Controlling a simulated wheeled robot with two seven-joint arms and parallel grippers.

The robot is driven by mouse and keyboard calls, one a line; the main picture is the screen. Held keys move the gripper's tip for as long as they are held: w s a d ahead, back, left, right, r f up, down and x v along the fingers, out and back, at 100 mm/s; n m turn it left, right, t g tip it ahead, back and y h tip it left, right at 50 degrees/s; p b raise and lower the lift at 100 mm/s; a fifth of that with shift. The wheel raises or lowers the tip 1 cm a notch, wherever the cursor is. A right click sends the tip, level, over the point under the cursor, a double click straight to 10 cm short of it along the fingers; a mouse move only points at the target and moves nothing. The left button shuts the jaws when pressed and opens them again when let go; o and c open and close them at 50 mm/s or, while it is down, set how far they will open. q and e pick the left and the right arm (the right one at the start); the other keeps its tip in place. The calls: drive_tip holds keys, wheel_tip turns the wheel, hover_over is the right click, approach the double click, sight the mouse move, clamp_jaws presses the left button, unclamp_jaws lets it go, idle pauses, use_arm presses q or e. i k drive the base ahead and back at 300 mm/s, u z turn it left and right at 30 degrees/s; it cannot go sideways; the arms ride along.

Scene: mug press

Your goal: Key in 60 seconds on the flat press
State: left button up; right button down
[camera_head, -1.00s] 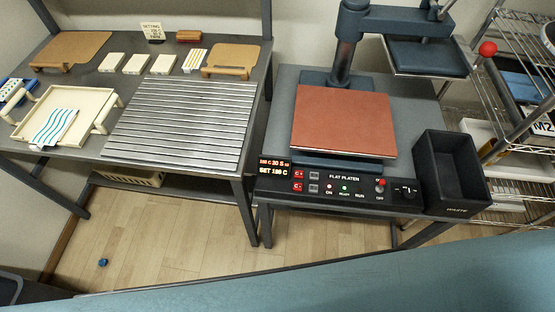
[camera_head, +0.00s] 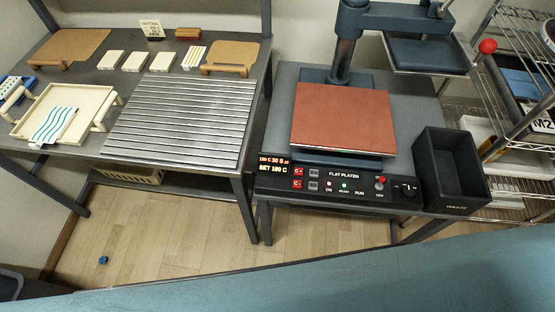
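The flat press stands at right of centre, with a bare reddish-brown lower platen (camera_head: 343,115) and its dark upper plate (camera_head: 428,55) swung out to the right on the arm. Its front panel (camera_head: 345,192) is labelled FLAT PLATEN and carries small buttons, lamps, a red-topped toggle switch (camera_head: 380,181) and a knob (camera_head: 406,191). The display (camera_head: 274,164) shows small lit text: the upper line appears to read 198 C 30 S, the lower SET 198 C, though the digits are hard to read. Neither of my grippers is in view.
A slatted metal rack (camera_head: 182,122) lies on the left table, with a cream tray (camera_head: 93,95) holding a striped sheet, several white blocks and brown boards around it. A black bin (camera_head: 450,170) stands right of the press. A wire shelf (camera_head: 515,110) is at far right.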

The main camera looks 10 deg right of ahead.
sight(313, 173)
drive_tip(key=u, duration=1.05)
drive_tip(key=i, duration=0.4)
drive_tip(key=z, duration=1.65)
